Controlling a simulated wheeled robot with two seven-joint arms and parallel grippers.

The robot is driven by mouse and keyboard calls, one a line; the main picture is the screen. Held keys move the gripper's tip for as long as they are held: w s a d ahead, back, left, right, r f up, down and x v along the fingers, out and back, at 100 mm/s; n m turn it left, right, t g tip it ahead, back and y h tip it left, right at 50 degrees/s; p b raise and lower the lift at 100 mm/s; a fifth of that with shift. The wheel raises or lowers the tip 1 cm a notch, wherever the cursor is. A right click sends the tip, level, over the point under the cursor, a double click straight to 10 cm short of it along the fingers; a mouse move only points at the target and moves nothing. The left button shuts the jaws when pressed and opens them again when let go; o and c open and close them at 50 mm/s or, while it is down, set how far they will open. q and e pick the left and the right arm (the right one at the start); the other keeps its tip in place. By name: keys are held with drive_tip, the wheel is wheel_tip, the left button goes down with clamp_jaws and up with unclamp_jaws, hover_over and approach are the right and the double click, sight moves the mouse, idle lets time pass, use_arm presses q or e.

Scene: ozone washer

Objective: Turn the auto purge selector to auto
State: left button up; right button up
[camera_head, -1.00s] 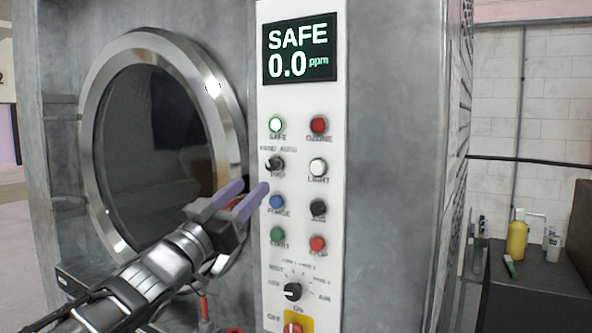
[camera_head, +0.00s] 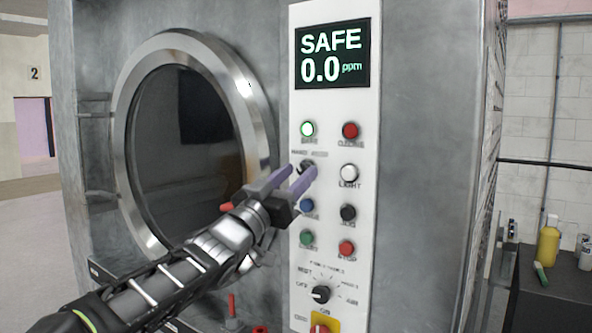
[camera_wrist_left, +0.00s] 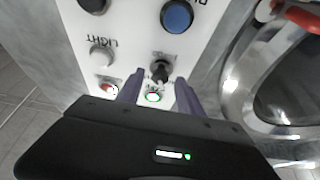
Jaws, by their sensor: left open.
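The auto purge selector is a small black knob (camera_head: 306,166) on the white control panel (camera_head: 362,110), below the lit green SAFE lamp. My left gripper (camera_head: 298,176) is open, with its purple fingertips at the selector and partly covering it in the head view. In the left wrist view the selector (camera_wrist_left: 161,70) shows between and just beyond the two fingers (camera_wrist_left: 160,85). I cannot tell whether either finger touches it. The label letters above the knob are blurred. My right gripper is not in view.
Close by are the white LIGHT button (camera_head: 348,172), the blue button (camera_head: 307,205) and the red lamp (camera_head: 350,130). A rotary mode knob (camera_head: 320,294) sits lower. The round washer door (camera_head: 185,130) is left of the panel. A yellow bottle (camera_head: 548,243) stands on a dark table at right.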

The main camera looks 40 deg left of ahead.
use_arm(q)
drive_tip(key=shift+w, duration=0.2)
drive_tip(key=shift+c, duration=0.2)
clamp_jaws()
